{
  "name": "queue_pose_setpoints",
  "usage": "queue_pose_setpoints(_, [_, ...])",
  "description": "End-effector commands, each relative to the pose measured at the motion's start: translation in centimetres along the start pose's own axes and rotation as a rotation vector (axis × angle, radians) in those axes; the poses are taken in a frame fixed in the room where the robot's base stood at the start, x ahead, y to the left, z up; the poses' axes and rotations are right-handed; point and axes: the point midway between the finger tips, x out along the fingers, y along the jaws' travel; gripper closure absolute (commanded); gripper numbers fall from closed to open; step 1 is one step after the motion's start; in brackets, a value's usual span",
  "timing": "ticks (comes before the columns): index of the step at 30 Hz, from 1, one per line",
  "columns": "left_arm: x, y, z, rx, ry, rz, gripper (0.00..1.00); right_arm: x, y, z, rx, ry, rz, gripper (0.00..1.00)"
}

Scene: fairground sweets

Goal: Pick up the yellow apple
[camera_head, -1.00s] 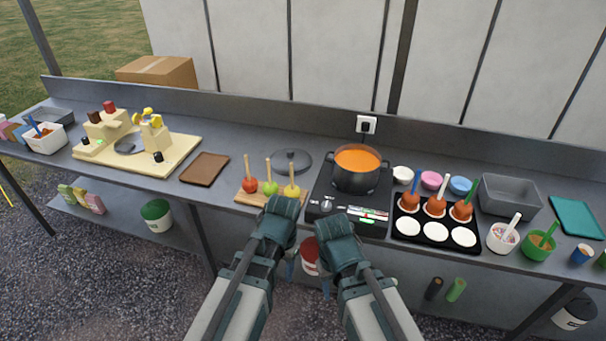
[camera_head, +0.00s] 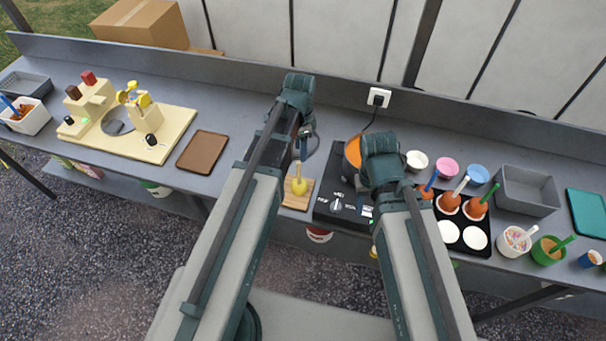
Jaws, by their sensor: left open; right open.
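The yellow apple (camera_head: 299,187) stands on a small wooden board (camera_head: 297,204), with its pale stick pointing up. The red and green apples that stood beside it are hidden behind my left arm. My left gripper (camera_head: 306,131) is over the counter, beyond the yellow apple and near the top of its stick. It is open and points down, its fingers partly hidden by the wrist; I cannot tell whether it touches the stick. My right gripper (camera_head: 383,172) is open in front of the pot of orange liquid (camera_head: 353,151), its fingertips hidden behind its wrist.
A black hotplate (camera_head: 337,207) carries the pot, right of the board. A black tray (camera_head: 462,246) with coated apples and a grey bin (camera_head: 527,191) stand further right. A brown tray (camera_head: 202,152) and a cream machine (camera_head: 150,140) stand left. A back ledge bounds the counter.

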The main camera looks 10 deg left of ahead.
Motion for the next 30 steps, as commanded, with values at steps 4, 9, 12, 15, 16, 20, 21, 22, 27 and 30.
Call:
queue_pose_setpoints(4, [0.4, 0.0, 0.0, 0.0, 0.0, 0.0, 0.48, 0.4, 0.0, 0.0, 0.0, 0.0, 0.0, 0.5])
queue_pose_setpoints(9, [1.8, 0.0, 0.0, -0.001, 0.0, 0.0, 0.48, 1.8, -0.2, -0.1, -0.003, 0.0, 0.001, 0.5])
queue_pose_setpoints(12, [3.2, 0.0, 0.0, -0.001, 0.0, 0.0, 0.48, 3.1, -0.3, -0.2, -0.005, 0.0, 0.001, 0.5])
queue_pose_setpoints(15, [4.7, 0.0, 0.0, -0.001, 0.0, 0.0, 0.48, 4.6, -0.4, -0.3, -0.008, 0.0, 0.002, 0.5])
queue_pose_setpoints(16, [5.1, 0.0, 0.0, -0.001, 0.0, 0.0, 0.48, 5.1, -0.5, -0.3, -0.009, 0.0, 0.002, 0.5])
queue_pose_setpoints(20, [7.0, 0.0, 0.0, -0.001, 0.0, 0.0, 0.48, 6.9, -0.6, -0.4, -0.014, 0.0, 0.003, 0.5])
queue_pose_setpoints(21, [7.5, 0.0, 0.0, -0.001, 0.0, 0.0, 0.48, 7.5, -0.7, -0.4, -0.014, 0.0, 0.003, 0.5])
queue_pose_setpoints(22, [7.9, 0.0, 0.1, -0.001, 0.0, 0.0, 0.48, 7.8, -0.7, -0.5, -0.014, 0.0, 0.003, 0.5])
queue_pose_setpoints(27, [8.8, 0.0, 0.1, -0.001, 0.0, 0.0, 0.48, 8.8, -0.8, -0.5, -0.015, 0.0, 0.003, 0.5])
queue_pose_setpoints(30, [8.7, 0.1, 0.1, -0.001, 0.0, 0.0, 0.48, 8.7, -0.8, -0.5, -0.015, 0.0, 0.003, 0.5])
